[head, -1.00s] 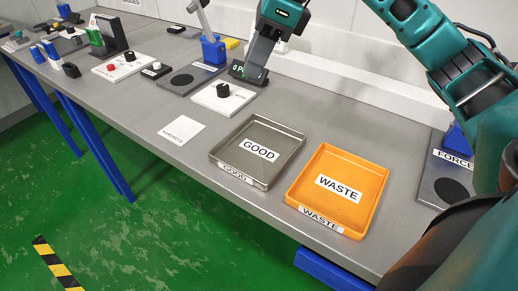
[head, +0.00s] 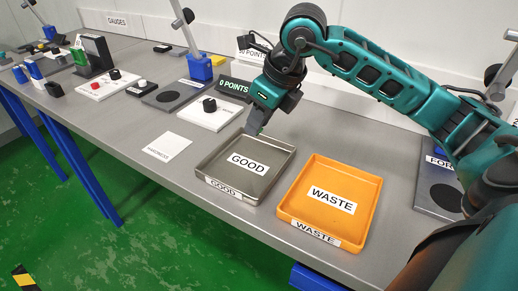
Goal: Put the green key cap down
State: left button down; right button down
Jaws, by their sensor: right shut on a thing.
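My right gripper (head: 258,122) is above the back edge of the grey metal GOOD tray (head: 208,160), pointing down. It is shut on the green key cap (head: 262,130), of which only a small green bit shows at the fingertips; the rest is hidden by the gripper. The GOOD tray looks empty apart from its label. The orange WASTE tray (head: 370,190) stands to its right and also looks empty. My left gripper is not in view.
A white HARDNESS card (head: 167,146) lies left of the GOOD tray. Behind it are a white box with a black knob (head: 209,105) and a black 0 POINTS display (head: 234,88). A FORCE plate (head: 436,186) stands at the right. Several devices fill the table's left end.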

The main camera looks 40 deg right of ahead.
aim_at(253, 155)
notch_tip(253, 155, down, 2)
jog(key=shift+f, duration=0.1)
notch_tip(253, 155, down, 4)
jog(key=shift+r+b, duration=0.1)
jog(key=shift+b, duration=0.35)
jog(key=shift+f, duration=0.25)
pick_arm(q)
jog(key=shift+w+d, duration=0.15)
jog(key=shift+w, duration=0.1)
pick_arm(e)
jog(key=shift+f, duration=0.2)
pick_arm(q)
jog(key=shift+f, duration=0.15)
pick_arm(e)
jog(key=c, duration=0.9)
grip_release()
jog(key=shift+r, duration=0.1)
